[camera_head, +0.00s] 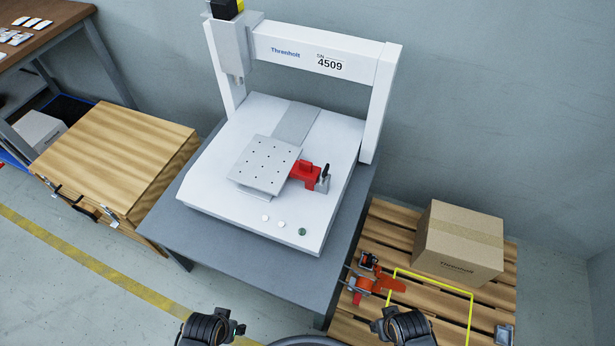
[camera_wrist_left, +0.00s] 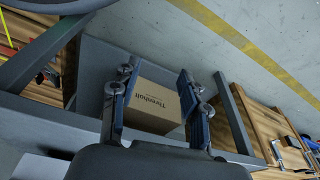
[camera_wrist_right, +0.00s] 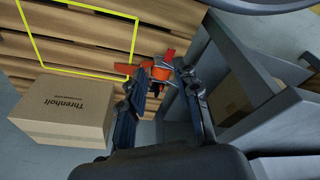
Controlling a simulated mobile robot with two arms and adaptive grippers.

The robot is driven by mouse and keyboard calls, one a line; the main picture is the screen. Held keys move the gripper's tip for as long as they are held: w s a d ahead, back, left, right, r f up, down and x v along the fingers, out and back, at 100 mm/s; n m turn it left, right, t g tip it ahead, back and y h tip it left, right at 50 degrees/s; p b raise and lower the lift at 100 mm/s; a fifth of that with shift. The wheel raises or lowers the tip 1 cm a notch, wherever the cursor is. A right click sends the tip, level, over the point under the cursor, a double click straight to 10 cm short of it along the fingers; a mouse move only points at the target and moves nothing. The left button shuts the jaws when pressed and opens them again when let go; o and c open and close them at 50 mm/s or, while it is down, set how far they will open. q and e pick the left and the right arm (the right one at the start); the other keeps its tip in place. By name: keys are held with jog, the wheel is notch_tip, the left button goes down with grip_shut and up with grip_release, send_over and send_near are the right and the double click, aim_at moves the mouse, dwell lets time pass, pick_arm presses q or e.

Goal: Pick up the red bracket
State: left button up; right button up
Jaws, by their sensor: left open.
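The red bracket (camera_head: 304,172) sits on the white gantry machine, at the right edge of the plate with holes (camera_head: 264,165). A small grey clamp with a black handle (camera_head: 323,179) stands against its right end. My left gripper (camera_wrist_left: 157,76) is open and empty in the left wrist view, with a cardboard box beyond its fingers. My right gripper (camera_wrist_right: 163,70) is open and empty in the right wrist view, above the pallet side. Both arms show at the bottom edge of the head view, well in front of the bracket. The bracket is in neither wrist view.
The gantry machine (camera_head: 235,200) stands on a grey table (camera_head: 215,240). A wooden case (camera_head: 115,155) is at the left. The gantry beam (camera_head: 330,55) spans above the machine's back.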

pick_arm(q)
jog(key=w+d+r+t+b, duration=0.1)
jog(key=w+r+b, duration=0.3)
jog(key=r, duration=0.1)
jog(key=m+t+h+b, duration=0.2)
jog(key=t+h+b, duration=0.4)
jog(key=t, duration=0.7)
send_near(305, 164)
pick_arm(e)
notch_tip(305, 164, up, 14)
jog(key=t, duration=0.1)
pick_arm(q)
jog(key=shift+h, duration=0.3)
jog(key=b+x, duration=0.1)
jog(key=x, duration=0.4)
jog(key=b+x, duration=0.1)
jog(key=x, duration=0.4)
jog(key=shift+w+a+f+b, duration=0.15)
jog(key=shift+w+f+b, duration=0.1)
jog(key=shift+b, duration=0.1)
jog(key=shift+w, duration=0.1)
pick_arm(e)
jog(key=w+a+r+t, duration=0.1)
jog(key=w+t, duration=0.1)
jog(key=w, duration=0.3)
jog(key=w+a+r+t+y, duration=0.1)
jog(key=w+t, duration=0.2)
jog(key=w, duration=0.2)
jog(key=shift+a, duration=0.35)
